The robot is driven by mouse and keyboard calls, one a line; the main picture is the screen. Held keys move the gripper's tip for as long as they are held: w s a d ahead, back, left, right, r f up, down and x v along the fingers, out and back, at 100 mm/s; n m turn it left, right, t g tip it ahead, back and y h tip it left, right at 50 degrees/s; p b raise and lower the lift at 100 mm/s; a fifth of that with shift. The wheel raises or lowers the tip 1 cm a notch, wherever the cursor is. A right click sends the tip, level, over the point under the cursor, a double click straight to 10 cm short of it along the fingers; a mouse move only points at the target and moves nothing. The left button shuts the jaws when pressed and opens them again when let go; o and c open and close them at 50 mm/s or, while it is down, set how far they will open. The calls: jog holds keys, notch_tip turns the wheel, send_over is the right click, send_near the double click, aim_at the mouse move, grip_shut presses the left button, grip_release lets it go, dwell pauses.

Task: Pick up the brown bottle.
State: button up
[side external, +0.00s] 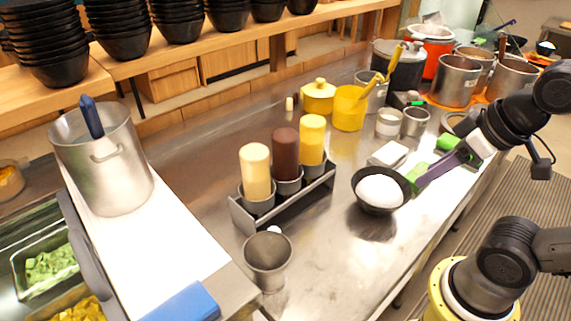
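The brown bottle (285,151) stands upright, nozzle hidden, in the middle holder of a dark metal rack (292,207). A cream bottle (255,169) stands to its left and a yellow bottle (312,138) to its right, in the same rack. My gripper (424,183) is at the right, well apart from the bottles. Its purple finger part reaches down to the left, by the right rim of a black bowl (361,203) with white contents. I cannot tell whether the fingers are open or whether they touch the bowl.
A metal cup (268,259) stands in front of the rack. A large steel pot (104,165) is at the left. Yellow containers (349,110) and steel cups stand behind the bowl. Bare steel counter (326,251) lies between the rack and the bowl.

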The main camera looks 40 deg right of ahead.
jog(key=o, duration=0.8)
jog(key=shift+c, duration=0.2)
jog(key=w+a+r+n+g, duration=0.1)
jog(key=w+r+n+g, duration=0.1)
jog(key=w+r+n, duration=0.85)
jog(key=n+g, duration=0.3)
jog(key=n, duration=0.6)
send_near(287, 135)
jog(key=shift+d+f, duration=0.3)
jog(key=shift+d, duration=0.2)
jog(key=shift+g, duration=0.3)
jog(key=f, duration=1)
jog(key=shift+w+a, duration=0.25)
jog(key=shift+a, duration=0.15)
jog(key=shift+w+f, duration=0.15)
jog(key=shift+f, duration=2.85)
